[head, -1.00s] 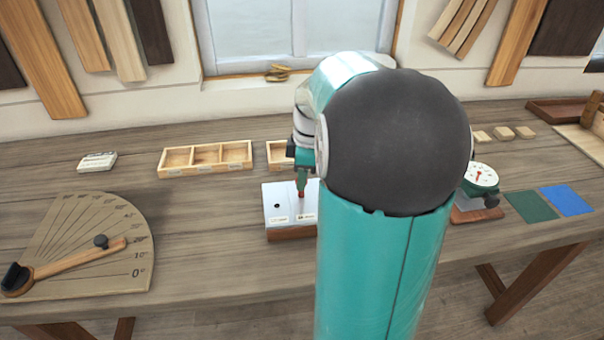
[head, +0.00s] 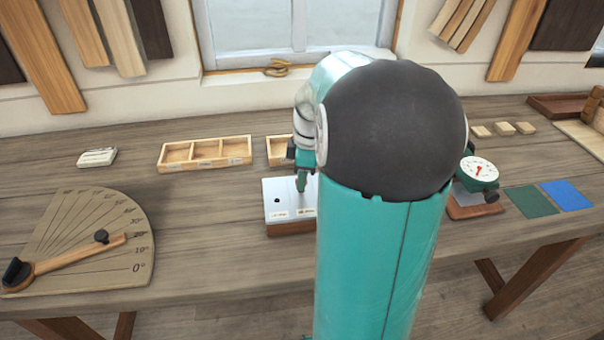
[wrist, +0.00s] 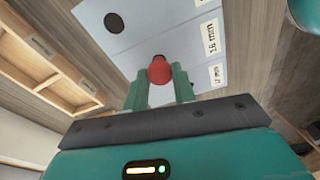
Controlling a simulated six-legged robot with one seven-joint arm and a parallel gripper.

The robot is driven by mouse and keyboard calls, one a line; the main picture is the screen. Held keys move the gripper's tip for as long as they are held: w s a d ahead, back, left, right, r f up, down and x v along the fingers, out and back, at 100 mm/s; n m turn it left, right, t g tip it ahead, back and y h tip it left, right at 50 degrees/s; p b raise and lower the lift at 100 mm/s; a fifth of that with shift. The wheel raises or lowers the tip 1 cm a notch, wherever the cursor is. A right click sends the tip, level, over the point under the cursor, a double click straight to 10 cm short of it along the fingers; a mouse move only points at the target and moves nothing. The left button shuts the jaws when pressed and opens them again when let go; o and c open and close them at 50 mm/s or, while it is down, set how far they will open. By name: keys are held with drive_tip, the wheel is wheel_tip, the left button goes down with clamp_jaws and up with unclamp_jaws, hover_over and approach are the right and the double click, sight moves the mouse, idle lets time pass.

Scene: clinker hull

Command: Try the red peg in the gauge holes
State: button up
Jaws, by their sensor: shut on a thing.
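The red peg (wrist: 159,70) is between the fingertips of my gripper (wrist: 160,82) in the wrist view, and the jaws are shut on it. The gauge block (head: 276,212) has a pale metal top on a wooden base. One dark open hole (wrist: 114,22) shows on its plate, left of the peg; it also shows in the head view (head: 277,200). My gripper (head: 301,184) is over the right part of the block in the head view. The peg is hidden there. The lower end of the peg is hidden, so I cannot tell how deep it sits in a hole.
A dial gauge (head: 478,172) stands to the right. An angle board (head: 90,235) lies at left. The bench between board and block is clear.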

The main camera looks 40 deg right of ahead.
idle(0.4)
drive_tip(key=shift+r, duration=2.6)
